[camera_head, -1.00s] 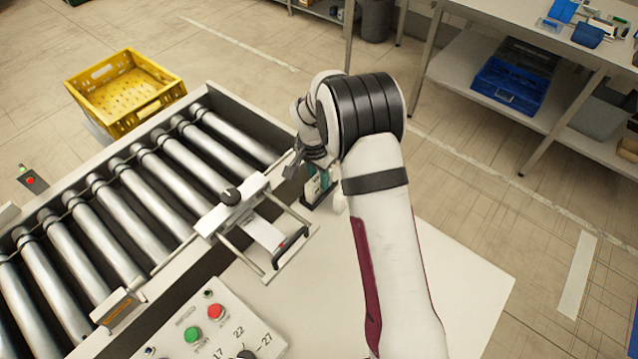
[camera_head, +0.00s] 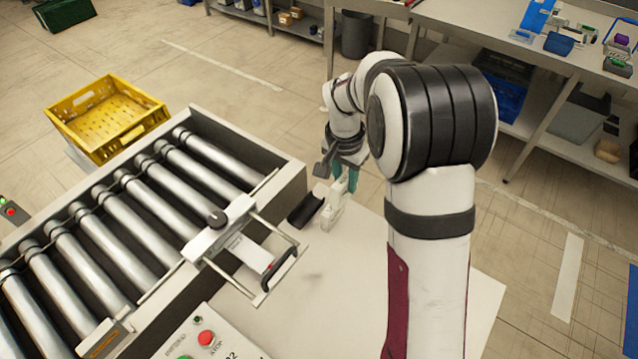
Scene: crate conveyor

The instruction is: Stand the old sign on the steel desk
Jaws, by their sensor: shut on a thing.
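My gripper (camera_head: 344,174) is over the far end of the pale table beside the conveyor. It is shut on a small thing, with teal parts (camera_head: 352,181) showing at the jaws. A pale, upright piece (camera_head: 334,210) shows just below; I cannot tell whether it belongs to the held thing or stands behind or under it. No lettering is legible, so I cannot confirm this is the old sign. A grey desk (camera_head: 470,33), which looks like steel, stands at the upper right, apart from my gripper.
A black rounded thing (camera_head: 306,207) lies close left of my gripper. The roller conveyor (camera_head: 150,200) runs along the left, with a yellow crate (camera_head: 150,119) beyond it. Blue and grey things (camera_head: 558,43) stand on the desk's right part; its left part looks clear.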

